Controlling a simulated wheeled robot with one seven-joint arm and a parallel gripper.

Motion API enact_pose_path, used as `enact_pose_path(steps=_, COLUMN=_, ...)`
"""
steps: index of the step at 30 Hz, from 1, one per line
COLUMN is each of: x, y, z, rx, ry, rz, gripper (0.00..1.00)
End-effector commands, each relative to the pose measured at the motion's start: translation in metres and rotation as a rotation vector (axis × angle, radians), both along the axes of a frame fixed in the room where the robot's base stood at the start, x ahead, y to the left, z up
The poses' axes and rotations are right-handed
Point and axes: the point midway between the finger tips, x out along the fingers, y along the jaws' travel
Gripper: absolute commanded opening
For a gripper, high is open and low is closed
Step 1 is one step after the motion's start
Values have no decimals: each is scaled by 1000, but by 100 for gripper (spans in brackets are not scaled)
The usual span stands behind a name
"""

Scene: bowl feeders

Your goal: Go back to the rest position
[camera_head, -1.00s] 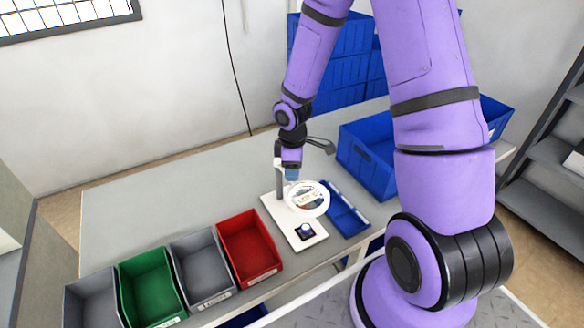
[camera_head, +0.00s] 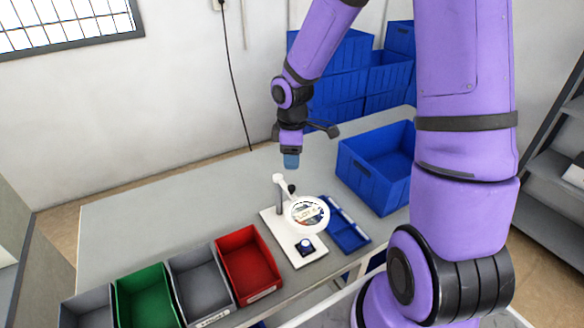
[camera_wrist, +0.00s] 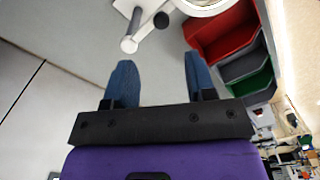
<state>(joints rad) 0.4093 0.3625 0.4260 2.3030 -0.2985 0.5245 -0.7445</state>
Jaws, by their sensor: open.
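My gripper (camera_head: 291,162) is in the air above the grey table (camera_head: 130,210), a little above and behind the white stand with a round magnifier (camera_head: 309,215). In the wrist view, its two blue fingers (camera_wrist: 160,82) are apart with nothing between them. The magnifier's post (camera_wrist: 131,42) and part of its white ring show at the top of that view, apart from the fingers. A small dark piece with a pale round top (camera_head: 305,245) is on the stand's base.
Grey, green and red bins (camera_head: 250,264) line the front edge. A flat blue tray (camera_head: 348,228) lies right of the stand. A large blue crate (camera_head: 372,185) stands at the right, with stacked blue crates (camera_head: 335,95) behind. The table's left side is clear.

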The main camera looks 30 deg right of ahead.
Motion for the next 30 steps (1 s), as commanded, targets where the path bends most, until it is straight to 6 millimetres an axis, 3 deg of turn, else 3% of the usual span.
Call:
enact_pose_path(steps=6, x=0, y=0, z=11, rx=0, ry=0, rz=1, gripper=51)
enact_pose_path(steps=23, x=-1, y=0, z=14, rx=-3, ry=-3, rz=-4, gripper=51)
enact_pose_path(steps=26, x=-4, y=0, z=25, rx=-18, ry=-16, rz=-32, gripper=51)
enact_pose_path(steps=30, x=-16, y=-1, z=57, rx=-57, ry=-53, rz=-114, gripper=51)
